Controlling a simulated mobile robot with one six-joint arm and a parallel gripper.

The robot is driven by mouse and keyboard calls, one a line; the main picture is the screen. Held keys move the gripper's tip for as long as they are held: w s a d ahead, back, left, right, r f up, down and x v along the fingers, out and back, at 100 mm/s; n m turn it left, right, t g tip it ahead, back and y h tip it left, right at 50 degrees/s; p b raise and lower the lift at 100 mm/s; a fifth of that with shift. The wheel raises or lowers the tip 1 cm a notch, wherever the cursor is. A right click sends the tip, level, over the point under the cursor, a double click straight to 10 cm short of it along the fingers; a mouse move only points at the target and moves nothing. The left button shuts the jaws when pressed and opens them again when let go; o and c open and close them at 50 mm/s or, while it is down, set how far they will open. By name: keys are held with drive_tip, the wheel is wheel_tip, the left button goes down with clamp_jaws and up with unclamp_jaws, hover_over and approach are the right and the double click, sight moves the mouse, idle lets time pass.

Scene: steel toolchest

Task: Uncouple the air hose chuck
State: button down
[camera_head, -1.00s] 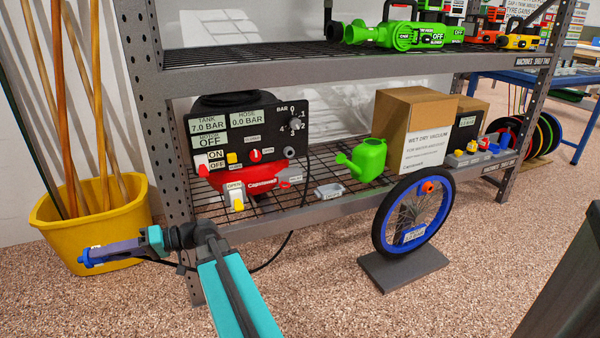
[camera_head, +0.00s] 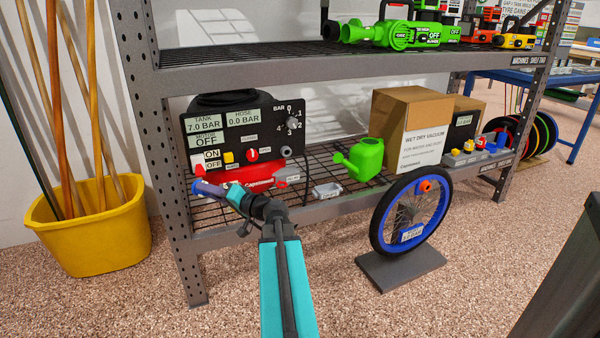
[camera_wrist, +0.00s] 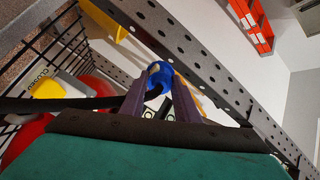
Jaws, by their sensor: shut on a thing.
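My gripper (camera_head: 208,189) is shut on the blue air hose chuck (camera_wrist: 160,74), which sits between the fingertips in the wrist view. In the head view the chuck's blue end (camera_head: 196,182) shows at the gripper's tip, in front of the compressor's lower left. A black hose (camera_wrist: 60,104) runs left from the gripper in the wrist view. The compressor has a red tank (camera_head: 250,174) and a black panel (camera_head: 270,120) reading tank 7.0 bar, hose 0.0 bar, motor off.
A blue-rimmed wheel (camera_head: 378,225) with an orange part stands on a grey base at right. A green watering can (camera_head: 366,160) and a cardboard box (camera_head: 388,118) are on the shelf. The steel shelf post (camera_head: 170,150) is close to my gripper. A yellow bucket (camera_head: 100,235) stands left.

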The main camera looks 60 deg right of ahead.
drive_tip(key=s+d+r+m+g+h, duration=0.1)
drive_tip(key=s+d+m+h, duration=0.3)
drive_tip(key=s+d, duration=0.5)
drive_tip(key=s+d+m+g+h, duration=0.2)
drive_tip(key=s+d+m+h, duration=0.2)
drive_tip(key=d, duration=1.1)
drive_tip(key=s+h, duration=0.3)
drive_tip(key=s, duration=0.3)
drive_tip(key=shift+s+d+r+h+b, duration=0.15)
drive_tip(key=shift+d+r+h+b, duration=0.15)
drive_tip(key=shift+r+h, duration=0.1)
drive_tip(key=shift+a+f+b, duration=0.15)
drive_tip(key=shift+b, duration=0.35)
drive_tip(key=shift+b+x, duration=0.65)
drive_tip(key=shift+x, duration=2.2)
drive_tip(key=shift+s+b, duration=0.1)
drive_tip(key=shift+b, duration=0.85)
drive_tip(key=shift+b+x, duration=0.5)
drive_tip(key=shift+x, duration=1)
